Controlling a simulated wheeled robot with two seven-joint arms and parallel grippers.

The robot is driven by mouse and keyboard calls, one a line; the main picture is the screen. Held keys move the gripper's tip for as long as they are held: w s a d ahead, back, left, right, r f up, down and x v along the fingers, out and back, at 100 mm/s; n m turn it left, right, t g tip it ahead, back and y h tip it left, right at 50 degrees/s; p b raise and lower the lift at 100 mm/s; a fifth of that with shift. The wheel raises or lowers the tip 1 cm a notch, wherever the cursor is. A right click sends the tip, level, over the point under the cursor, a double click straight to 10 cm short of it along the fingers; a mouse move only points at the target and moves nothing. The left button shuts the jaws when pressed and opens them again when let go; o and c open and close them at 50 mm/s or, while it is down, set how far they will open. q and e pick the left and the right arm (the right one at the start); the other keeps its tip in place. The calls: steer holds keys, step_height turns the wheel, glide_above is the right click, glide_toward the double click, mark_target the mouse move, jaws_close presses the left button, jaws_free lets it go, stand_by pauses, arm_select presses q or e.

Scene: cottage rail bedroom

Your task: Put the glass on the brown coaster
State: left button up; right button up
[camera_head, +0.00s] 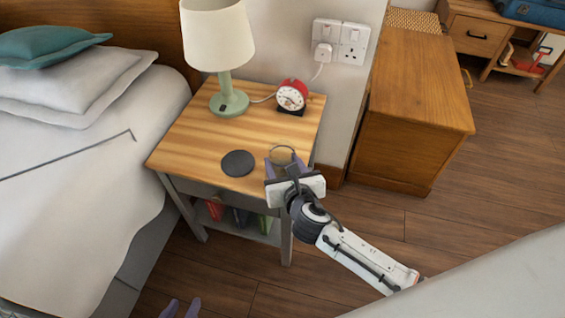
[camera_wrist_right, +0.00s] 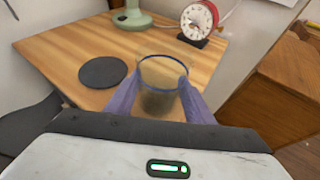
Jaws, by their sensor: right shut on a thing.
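The glass (camera_head: 282,152) is clear, with a dark blue rim, at the table's front right. It also shows in the right wrist view (camera_wrist_right: 160,72), upright between the purple fingers. My right gripper (camera_head: 285,168) is shut on it. I cannot tell whether its base touches the table. A round, flat coaster (camera_head: 238,163) lies on the table just left of the glass; it looks dark grey rather than brown. It is bare in the right wrist view (camera_wrist_right: 103,72). My left gripper (camera_head: 181,308) shows only its purple fingertips at the bottom edge, apart and empty, over the floor.
The wooden bedside table (camera_head: 190,140) bears a green lamp (camera_head: 229,100) and a red alarm clock (camera_head: 291,95) at the back. The bed (camera_head: 70,190) is on the left, a wooden cabinet (camera_head: 410,110) on the right. The table's front left is clear.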

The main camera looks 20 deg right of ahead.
steer(key=o, duration=1.3)
steer(key=shift+c, duration=0.2)
steer(key=shift+s+r, duration=0.2)
steer(key=p+v, duration=0.2)
steer(key=v, duration=0.9)
steer(key=shift+s+p, duration=0.25)
steer(key=shift+p, duration=0.05)
